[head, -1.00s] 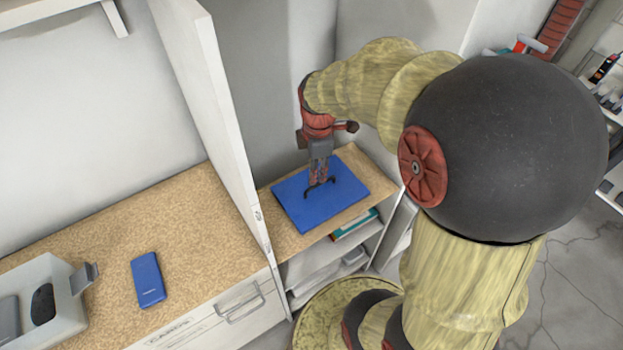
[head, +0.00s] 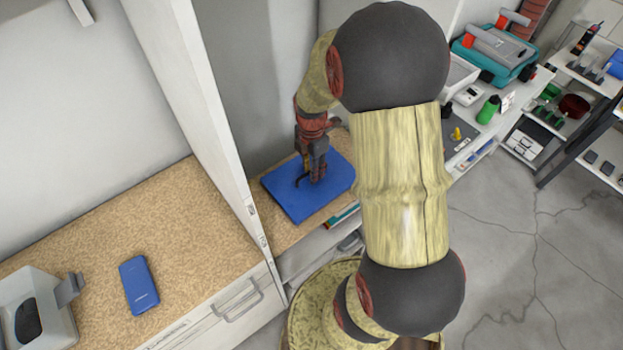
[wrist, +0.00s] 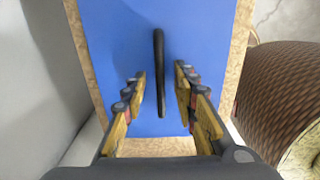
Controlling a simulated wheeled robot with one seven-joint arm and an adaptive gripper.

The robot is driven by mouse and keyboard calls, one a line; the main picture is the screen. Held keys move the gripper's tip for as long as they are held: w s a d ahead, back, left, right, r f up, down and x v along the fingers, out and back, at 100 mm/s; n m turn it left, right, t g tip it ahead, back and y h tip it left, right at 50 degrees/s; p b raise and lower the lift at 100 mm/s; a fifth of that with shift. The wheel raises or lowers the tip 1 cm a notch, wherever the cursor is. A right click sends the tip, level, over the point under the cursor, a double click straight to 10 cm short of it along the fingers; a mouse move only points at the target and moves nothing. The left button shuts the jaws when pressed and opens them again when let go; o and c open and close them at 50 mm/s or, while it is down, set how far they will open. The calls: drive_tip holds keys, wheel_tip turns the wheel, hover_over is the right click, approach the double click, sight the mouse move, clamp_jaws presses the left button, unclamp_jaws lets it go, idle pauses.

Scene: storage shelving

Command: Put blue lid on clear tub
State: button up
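The blue lid (head: 287,197) lies flat on the wood-topped shelf beside the tall white panel. It fills much of the wrist view (wrist: 110,40). Its thin black handle (wrist: 159,75) stands along the middle of that view. My gripper (head: 314,181) points down over the lid. In the wrist view my gripper (wrist: 161,77) is open, with one finger on each side of the handle and gaps between. I cannot tell the exact height of the fingertips. No tub can be clearly identified as the clear one; a pale open container (head: 459,74) stands on the right-hand counter, partly hidden by my arm.
A tall white panel (head: 205,110) stands close left of the lid. Left of it, a blue phone-like object (head: 139,285) and a grey bin (head: 62,325) rest on the counter. A teal toolbox (head: 495,50) and a green bottle (head: 488,109) are at right. Floor at right is open.

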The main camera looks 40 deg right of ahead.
drive_tip(key=shift+f, duration=0.5)
drive_tip(key=shift+c, duration=0.9)
clamp_jaws()
